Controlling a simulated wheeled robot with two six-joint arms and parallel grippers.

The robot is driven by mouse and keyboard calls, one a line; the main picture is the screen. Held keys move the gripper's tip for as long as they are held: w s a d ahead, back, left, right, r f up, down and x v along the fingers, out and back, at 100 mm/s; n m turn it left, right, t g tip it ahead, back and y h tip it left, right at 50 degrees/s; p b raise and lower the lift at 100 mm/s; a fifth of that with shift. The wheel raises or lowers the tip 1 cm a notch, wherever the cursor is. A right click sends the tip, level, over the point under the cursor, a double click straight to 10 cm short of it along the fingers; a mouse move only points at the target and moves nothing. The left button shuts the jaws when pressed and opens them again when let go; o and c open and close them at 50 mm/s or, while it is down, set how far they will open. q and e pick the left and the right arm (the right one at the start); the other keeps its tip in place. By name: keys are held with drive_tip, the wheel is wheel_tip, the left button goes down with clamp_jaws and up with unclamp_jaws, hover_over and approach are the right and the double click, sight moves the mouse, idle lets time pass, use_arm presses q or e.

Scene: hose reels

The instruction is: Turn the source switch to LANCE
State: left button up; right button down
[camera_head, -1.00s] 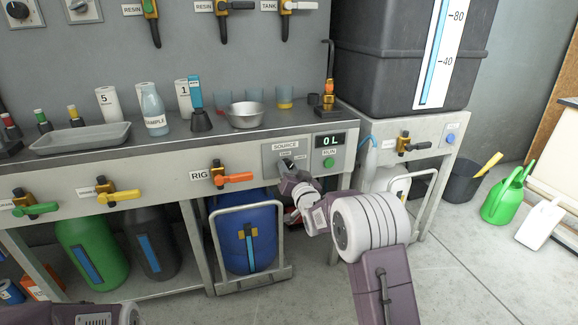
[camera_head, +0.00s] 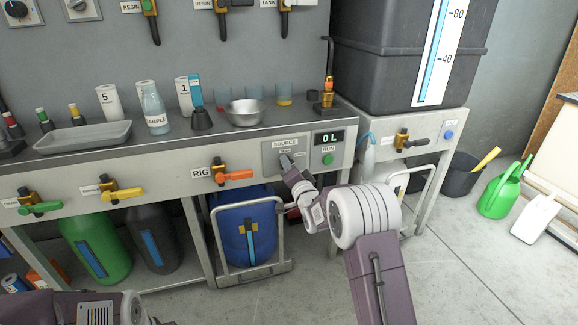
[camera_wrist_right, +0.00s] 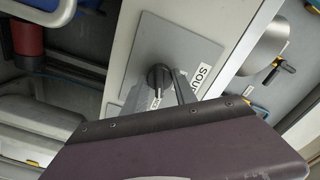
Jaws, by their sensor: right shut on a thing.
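The source switch is a black knob (camera_wrist_right: 158,77) on a grey plate (camera_head: 270,161) under the SOURCE label (camera_head: 285,143), on the bench front. My right gripper (camera_head: 287,162) is at the knob and hides most of it in the head view. In the right wrist view the knob sits between my grey fingers, which are shut on it. A pale mark on the knob faces down toward a partly hidden label. The small position labels are too small or covered to read surely. My left arm shows at the lower left; its fingers are out of view.
A green RUN button (camera_head: 327,160) and a display reading 0 L (camera_head: 329,138) are right of the switch. An orange-handled RIG valve (camera_head: 233,175) is to its left. A blue drum (camera_head: 240,235) stands below in a metal frame.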

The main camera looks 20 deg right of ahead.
drive_tip(key=shift+f, duration=0.1)
idle(0.3)
drive_tip(key=c, duration=1)
unclamp_jaws()
drive_tip(key=shift+s, duration=0.1)
drive_tip(key=s+b, duration=0.5)
drive_tip(key=s, duration=0.4)
drive_tip(key=shift+d, duration=0.15)
